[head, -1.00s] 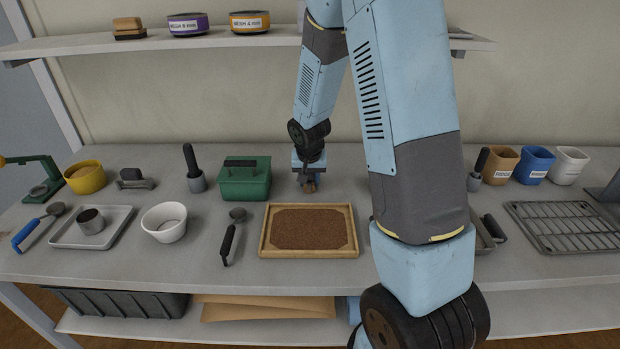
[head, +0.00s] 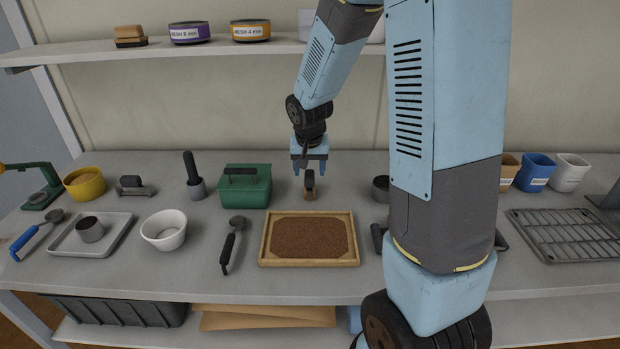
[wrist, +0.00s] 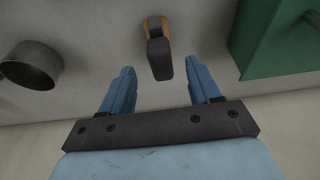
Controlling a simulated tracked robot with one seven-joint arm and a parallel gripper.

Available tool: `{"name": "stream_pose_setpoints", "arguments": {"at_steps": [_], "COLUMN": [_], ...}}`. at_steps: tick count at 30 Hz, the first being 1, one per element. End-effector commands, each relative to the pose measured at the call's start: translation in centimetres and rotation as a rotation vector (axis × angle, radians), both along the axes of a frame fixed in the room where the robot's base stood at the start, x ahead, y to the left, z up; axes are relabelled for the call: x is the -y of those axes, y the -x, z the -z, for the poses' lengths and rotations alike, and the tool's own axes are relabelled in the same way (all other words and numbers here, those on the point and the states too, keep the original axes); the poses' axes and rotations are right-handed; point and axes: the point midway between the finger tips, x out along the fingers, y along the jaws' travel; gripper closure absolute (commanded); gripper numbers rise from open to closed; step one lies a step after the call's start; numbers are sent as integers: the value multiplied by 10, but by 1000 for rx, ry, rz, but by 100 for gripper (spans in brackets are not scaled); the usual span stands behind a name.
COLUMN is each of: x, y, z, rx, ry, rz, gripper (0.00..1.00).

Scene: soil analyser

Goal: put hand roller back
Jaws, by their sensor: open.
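A small tool with a black handle and a tan lower part (head: 310,186) stands on the bench behind the wooden soil tray. It may be the hand roller, but its shape is too small to tell for sure. It also shows in the wrist view (wrist: 158,52), between and beyond the fingertips. My gripper (head: 310,171) is open just above the tool, pointing down. In the wrist view the open fingers (wrist: 161,72) are apart with nothing held between them.
A green box (head: 245,190) stands left of the tool, and a dark cup (head: 380,189) stands to its right. The wooden soil tray (head: 265,240) lies in front. My arm hides part of the bench on the right. A shelf (head: 220,46) runs above.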

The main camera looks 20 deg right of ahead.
Motion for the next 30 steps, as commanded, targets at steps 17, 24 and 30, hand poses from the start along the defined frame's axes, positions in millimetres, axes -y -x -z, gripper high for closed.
{"name": "stream_pose_setpoints", "arguments": {"at_steps": [17,24,30], "x": [0,7,10], "y": [26,74,121], "z": [-61,-117,-156], "rx": [21,61,95], "ry": [3,14,19], "rz": [-17,-73,-126], "gripper": [38,38,38]}}
